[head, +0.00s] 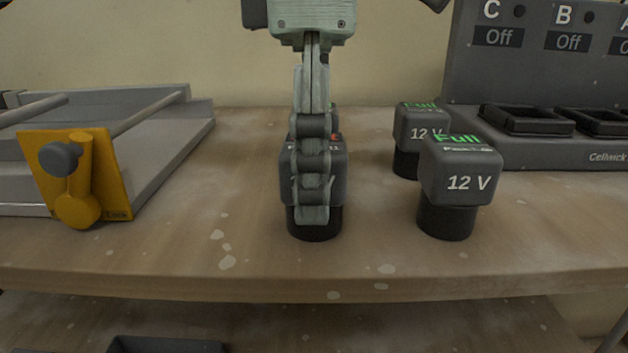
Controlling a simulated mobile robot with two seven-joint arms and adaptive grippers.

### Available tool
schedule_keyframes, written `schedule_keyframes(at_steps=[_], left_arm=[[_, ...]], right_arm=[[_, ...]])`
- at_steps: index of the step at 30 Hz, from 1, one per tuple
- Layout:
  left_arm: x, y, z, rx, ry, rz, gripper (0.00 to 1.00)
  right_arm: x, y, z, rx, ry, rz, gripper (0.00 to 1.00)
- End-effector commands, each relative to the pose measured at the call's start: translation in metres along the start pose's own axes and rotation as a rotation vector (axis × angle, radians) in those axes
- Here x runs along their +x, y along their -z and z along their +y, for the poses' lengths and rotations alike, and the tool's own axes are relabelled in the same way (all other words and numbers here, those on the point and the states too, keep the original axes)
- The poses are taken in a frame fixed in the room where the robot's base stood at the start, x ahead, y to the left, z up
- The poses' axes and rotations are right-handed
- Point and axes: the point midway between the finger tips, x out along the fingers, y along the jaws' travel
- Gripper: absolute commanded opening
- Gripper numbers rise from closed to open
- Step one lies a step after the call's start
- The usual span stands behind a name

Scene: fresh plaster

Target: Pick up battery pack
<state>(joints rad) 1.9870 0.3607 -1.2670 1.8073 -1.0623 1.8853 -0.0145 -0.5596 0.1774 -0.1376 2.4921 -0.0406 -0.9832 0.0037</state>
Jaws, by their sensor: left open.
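My left gripper (313,208) comes down from the top centre, its fingers pointing down and seen edge-on. It is open. Its near finger crosses in front of a dark grey battery pack (333,185) with a black round base, standing upright on the workbench. The finger covers most of the pack's front label; a small red mark shows near its top. I cannot tell whether the fingers touch it. Another pack (446,190), marked 12 V with green "Full", stands to the right. A similar pack (407,130) stands behind that one, partly covered. My right gripper is not in view.
A dark charger (545,152) with empty sockets and "Off" displays stands at the right. A grey metal fixture (165,125) with a yellow plate (100,170) is at the left. The bench (225,240) is clear between fixture and packs, and along its front edge.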

Motion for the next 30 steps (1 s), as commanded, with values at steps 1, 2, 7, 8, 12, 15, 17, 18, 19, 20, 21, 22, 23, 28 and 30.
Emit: schedule_keyframes(at_steps=[1, 2, 7, 8, 12, 15, 17, 18, 19, 20, 21, 22, 23, 28, 30], left_arm=[[0.000, 0.000, 0.000, 0.000, 0.000, 0.000, 0.71], [0.000, 0.000, 0.000, 0.000, 0.000, 0.000, 0.67], [0.000, 0.000, 0.000, 0.000, 0.001, 0.000, 0.46], [0.000, 0.000, 0.000, 0.000, 0.001, 0.000, 0.42], [0.000, 0.000, 0.000, 0.000, 0.001, 0.000, 0.25], [0.000, 0.000, 0.000, 0.000, 0.001, 0.000, 0.12], [0.000, 0.000, 0.000, 0.000, 0.001, 0.000, 0.05], [-0.001, 0.000, 0.000, 0.000, 0.000, -0.001, 0.05], [-0.001, 0.000, 0.000, 0.000, 0.000, -0.001, 0.05], [-0.001, 0.000, 0.000, 0.000, 0.000, -0.001, 0.05], [-0.001, 0.000, 0.000, 0.000, 0.000, -0.001, 0.05], [-0.001, 0.000, 0.000, 0.000, 0.000, -0.001, 0.05], [-0.001, 0.000, 0.000, 0.000, 0.000, -0.001, 0.05], [-0.007, 0.000, 0.000, -0.001, 0.000, -0.001, 0.05], [-0.013, 0.000, 0.000, 0.000, 0.000, -0.001, 0.05]], right_arm=[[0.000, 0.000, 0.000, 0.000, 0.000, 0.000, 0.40], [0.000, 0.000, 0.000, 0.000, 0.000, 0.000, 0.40], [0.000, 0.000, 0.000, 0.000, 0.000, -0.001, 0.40], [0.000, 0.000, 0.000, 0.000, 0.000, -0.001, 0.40], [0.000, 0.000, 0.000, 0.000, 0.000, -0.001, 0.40], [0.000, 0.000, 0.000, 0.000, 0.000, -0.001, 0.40], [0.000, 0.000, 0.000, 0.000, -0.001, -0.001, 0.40], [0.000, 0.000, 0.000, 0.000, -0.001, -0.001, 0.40], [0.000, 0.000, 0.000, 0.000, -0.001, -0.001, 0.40], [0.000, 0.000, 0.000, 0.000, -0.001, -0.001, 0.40], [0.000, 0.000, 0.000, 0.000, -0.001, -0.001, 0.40], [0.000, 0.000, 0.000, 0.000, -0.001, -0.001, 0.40], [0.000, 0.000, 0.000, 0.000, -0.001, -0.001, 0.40], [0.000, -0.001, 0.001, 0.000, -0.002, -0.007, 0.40], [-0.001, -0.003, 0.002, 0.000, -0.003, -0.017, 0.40]])
